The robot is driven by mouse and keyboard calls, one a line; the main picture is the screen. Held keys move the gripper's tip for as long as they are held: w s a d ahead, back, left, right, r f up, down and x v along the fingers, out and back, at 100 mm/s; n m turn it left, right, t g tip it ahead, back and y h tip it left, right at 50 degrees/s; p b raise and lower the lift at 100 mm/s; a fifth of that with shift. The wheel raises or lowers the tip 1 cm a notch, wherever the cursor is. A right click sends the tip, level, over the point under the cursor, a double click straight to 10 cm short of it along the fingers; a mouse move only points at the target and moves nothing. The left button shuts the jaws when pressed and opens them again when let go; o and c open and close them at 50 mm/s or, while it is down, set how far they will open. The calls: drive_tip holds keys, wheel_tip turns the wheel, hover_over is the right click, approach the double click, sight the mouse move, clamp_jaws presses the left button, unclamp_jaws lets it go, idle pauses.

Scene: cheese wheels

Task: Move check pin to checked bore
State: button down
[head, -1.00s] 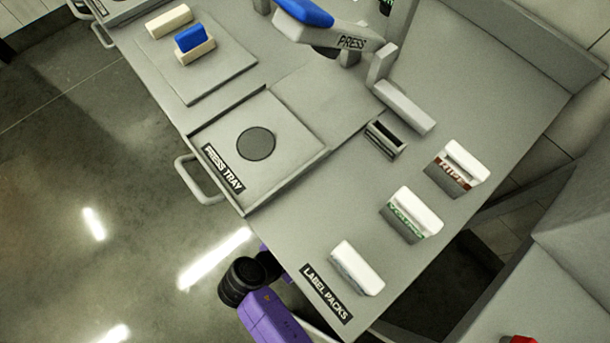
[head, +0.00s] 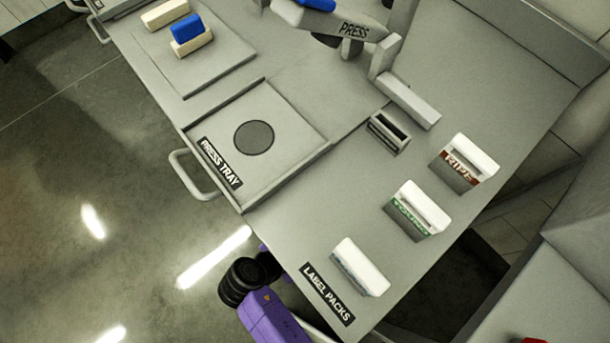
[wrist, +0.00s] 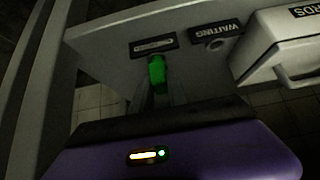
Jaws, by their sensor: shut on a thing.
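The green check pin (wrist: 157,70) is in the wrist view, between the fingers of my gripper (wrist: 157,90), which is shut on it. Behind the pin is a grey panel (wrist: 105,42) with a dark label plate (wrist: 153,44), too small to read, just above the pin's tip. To the right is a bore (wrist: 214,45) beside the WAITING label (wrist: 214,31). The pin covers the spot under the unread label, so I cannot tell whether its tip is in a bore or in front of one. My gripper is out of sight in the head view.
A white box with a handle (wrist: 283,48) juts out at the right of the panel. In the head view, the bench holds the press tray (head: 215,120), the press lever (head: 345,27) and several label packs (head: 416,212). Open floor (head: 90,270) lies at the left.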

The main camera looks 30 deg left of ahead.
drive_tip(key=shift+f+b, duration=0.4)
drive_tip(key=shift+f, duration=0.15)
drive_tip(key=c, duration=1.2)
unclamp_jaws()
drive_tip(key=shift+r, duration=0.1)
drive_tip(key=v, duration=0.7)
drive_tip(key=shift+s+r+p, duration=0.2)
drive_tip(key=shift+r+p, duration=0.05)
drive_tip(key=shift+p, duration=0.2)
drive_tip(key=shift+a, duration=0.1)
